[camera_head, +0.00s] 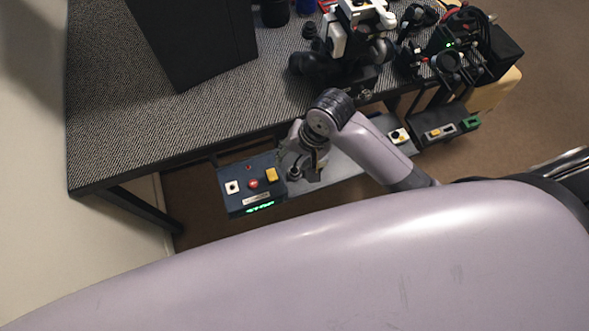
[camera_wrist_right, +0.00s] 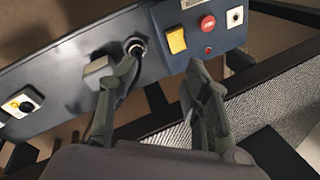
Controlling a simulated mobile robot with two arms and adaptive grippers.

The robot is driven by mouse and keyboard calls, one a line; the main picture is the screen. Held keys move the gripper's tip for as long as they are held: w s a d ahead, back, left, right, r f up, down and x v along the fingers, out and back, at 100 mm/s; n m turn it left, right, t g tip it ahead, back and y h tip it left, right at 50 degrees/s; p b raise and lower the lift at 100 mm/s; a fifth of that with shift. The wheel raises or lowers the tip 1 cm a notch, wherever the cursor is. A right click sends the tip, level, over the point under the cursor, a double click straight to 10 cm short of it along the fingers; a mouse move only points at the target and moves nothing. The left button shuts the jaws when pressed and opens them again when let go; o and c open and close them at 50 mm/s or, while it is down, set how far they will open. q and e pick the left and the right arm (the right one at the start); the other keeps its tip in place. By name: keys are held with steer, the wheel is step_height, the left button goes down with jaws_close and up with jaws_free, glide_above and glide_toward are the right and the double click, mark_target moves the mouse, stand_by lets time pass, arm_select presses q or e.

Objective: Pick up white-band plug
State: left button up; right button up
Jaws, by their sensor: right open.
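In the right wrist view, a short round dark plug with a pale ring (camera_wrist_right: 135,46) stands on the blue-grey panel; it seems to be the white-band plug. In the head view it is small and dark (camera_head: 295,173), beside my right gripper, and its band is not clear. My right gripper (camera_wrist_right: 160,72) is open, with nothing between its fingers. Its left fingertip is close to the plug in the picture, partly covering its lower side; I cannot tell if they touch. In the head view the right gripper (camera_head: 312,168) is over the panel. My left gripper is not in view.
A control box (camera_head: 232,204) with a red button (camera_head: 253,184), yellow switch (camera_head: 271,174) and green display adjoins the panel. The patterned table (camera_head: 120,130) is behind, carrying a black box (camera_head: 195,40) and a white microscope-like device (camera_head: 345,35). Another white-plated switch (camera_head: 398,136) sits right.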

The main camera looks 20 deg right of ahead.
steer(key=w+d+r+m+g+h, duration=0.1)
steer(key=w+d+r+m+g, duration=0.1)
steer(key=w+r+m, duration=0.3)
steer(key=m, duration=0.2)
glide_above(295, 170)
steer(key=shift+h, duration=0.4)
step_height(295, 170, down, 12)
steer(key=shift+w+d+r+b, duration=0.1)
steer(key=shift+d+b, duration=0.05)
steer(key=shift+b, duration=0.15)
steer(key=shift+f, duration=2.75)
steer(key=c, duration=1)
steer(key=shift+r, duration=0.15)
steer(key=shift+c, duration=0.2)
